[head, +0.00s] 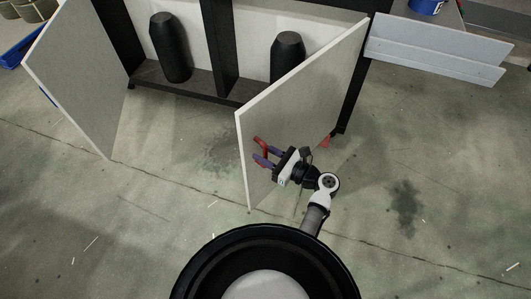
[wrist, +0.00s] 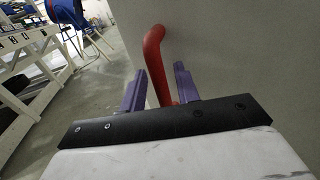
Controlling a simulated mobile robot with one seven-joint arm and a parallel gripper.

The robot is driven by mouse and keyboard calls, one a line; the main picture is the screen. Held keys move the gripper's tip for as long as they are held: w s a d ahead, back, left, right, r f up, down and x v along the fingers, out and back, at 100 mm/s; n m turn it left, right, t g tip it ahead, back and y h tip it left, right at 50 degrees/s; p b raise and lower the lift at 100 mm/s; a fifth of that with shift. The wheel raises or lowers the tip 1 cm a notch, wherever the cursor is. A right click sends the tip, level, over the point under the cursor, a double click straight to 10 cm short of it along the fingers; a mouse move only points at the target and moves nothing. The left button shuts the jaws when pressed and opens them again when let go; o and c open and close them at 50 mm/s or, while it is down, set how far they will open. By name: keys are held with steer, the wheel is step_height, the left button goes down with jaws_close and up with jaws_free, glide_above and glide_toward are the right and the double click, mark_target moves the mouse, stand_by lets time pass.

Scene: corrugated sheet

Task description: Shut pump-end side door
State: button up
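A dark cabinet frame (head: 226,45) has two pale doors standing open in the head view, a left door (head: 80,70) and a right door (head: 290,110). No label shows which one is the pump-end door. The right door carries a red bar handle (head: 260,142) on its outer face near its free edge. My gripper (head: 266,156) is at this handle. In the wrist view its two purple fingers are apart, with the red handle (wrist: 154,55) between them and a visible gap on each side. Contact with the handle cannot be made out.
Two dark cylinders (head: 171,48) (head: 287,55) stand inside the cabinet. A grey corrugated panel (head: 435,48) juts out at the right. A white frame (wrist: 35,75) stands left in the wrist view. The concrete floor (head: 180,185) between the doors is clear.

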steer(key=shift+c, duration=0.2)
jaws_close()
steer(key=shift+a, duration=0.1)
